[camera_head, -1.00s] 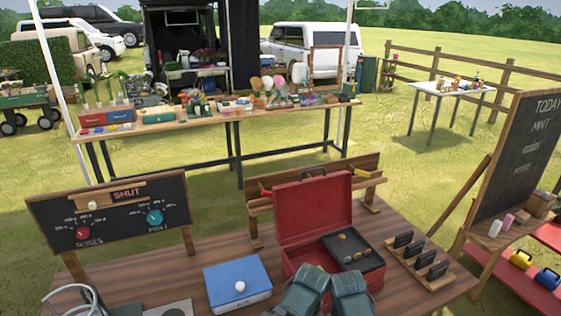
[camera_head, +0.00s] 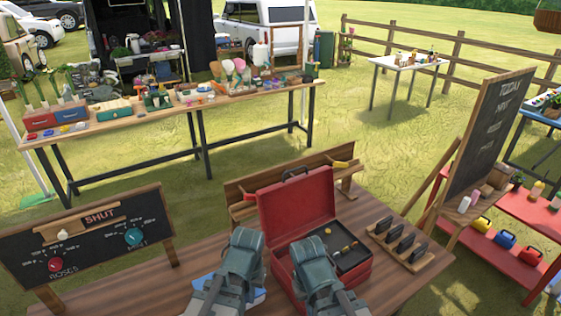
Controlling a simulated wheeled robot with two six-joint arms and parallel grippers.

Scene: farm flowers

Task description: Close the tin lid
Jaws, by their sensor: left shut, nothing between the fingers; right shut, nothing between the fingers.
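The red tin (camera_head: 362,277) stands on the wooden table with its lid (camera_head: 295,208) open and upright at the back. A black tray (camera_head: 352,258) with a few small yellowish pieces lies inside it on the right. My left gripper (camera_head: 247,238) is shut and empty, in front of the tin's left side. My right gripper (camera_head: 311,243) is shut and empty, over the tin's front and hiding part of its inside. I cannot tell whether either gripper touches the tin. A blue box (camera_head: 204,284) is mostly hidden behind my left gripper.
A wooden rack with several black pieces (camera_head: 408,245) stands right of the tin. A low wooden rail (camera_head: 240,190) stands behind the lid. A sign board reading SHUT (camera_head: 98,255) is at the left, a chalkboard (camera_head: 485,140) at the right. The table's right front corner is clear.

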